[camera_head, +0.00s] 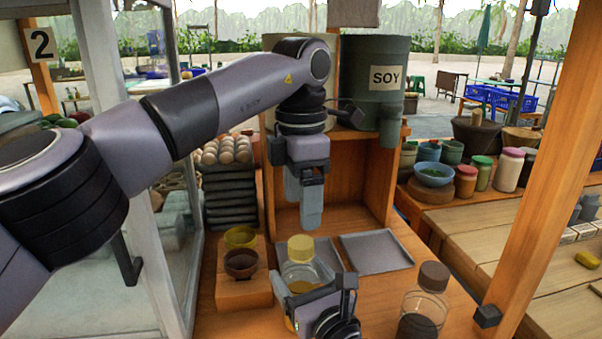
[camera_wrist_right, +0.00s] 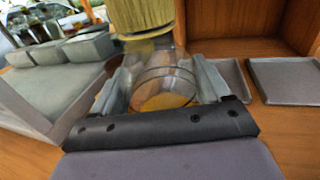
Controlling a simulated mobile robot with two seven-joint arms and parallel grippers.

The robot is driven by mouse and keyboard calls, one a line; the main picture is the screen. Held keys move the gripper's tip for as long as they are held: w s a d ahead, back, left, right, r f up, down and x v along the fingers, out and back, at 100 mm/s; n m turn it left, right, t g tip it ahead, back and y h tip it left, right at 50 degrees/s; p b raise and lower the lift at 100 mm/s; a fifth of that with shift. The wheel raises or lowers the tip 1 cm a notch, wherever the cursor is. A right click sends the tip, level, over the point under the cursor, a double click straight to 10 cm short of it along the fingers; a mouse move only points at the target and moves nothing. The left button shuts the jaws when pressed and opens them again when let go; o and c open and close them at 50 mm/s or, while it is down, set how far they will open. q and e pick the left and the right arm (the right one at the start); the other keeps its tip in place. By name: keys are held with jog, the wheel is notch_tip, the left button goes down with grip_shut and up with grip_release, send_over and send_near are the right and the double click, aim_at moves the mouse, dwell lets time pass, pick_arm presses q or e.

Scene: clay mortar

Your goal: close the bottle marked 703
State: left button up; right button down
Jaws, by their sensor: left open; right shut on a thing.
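A clear bottle (camera_head: 297,272) with some yellow content stands on the wooden counter, with a yellow cap (camera_head: 300,248) at its top. My right gripper (camera_wrist_right: 162,85) is shut on this bottle, a finger on each side. The wrist view shows the cap (camera_wrist_right: 140,14) over the bottle's mouth; I cannot tell how tightly it sits. My left gripper (camera_head: 309,216) is open and empty, pointing down above and slightly behind the cap, apart from it. A second clear bottle (camera_head: 425,308) with a brown cap (camera_head: 433,276) and dark content stands to the right. No 703 mark is readable.
Two grey trays (camera_head: 378,252) lie behind the held bottle. Two small bowls (camera_head: 241,264) stand on a wooden block at left. A wooden shelf (camera_head: 345,185) and a SOY container (camera_head: 374,105) are behind. A wooden post (camera_head: 540,170) rises at right.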

pick_arm(q)
jog(key=shift+r, duration=2.25)
pick_arm(e)
grip_release()
jog(key=shift+s, duration=0.1)
jog(key=v, duration=0.7)
jog(key=shift+s+d, duration=0.1)
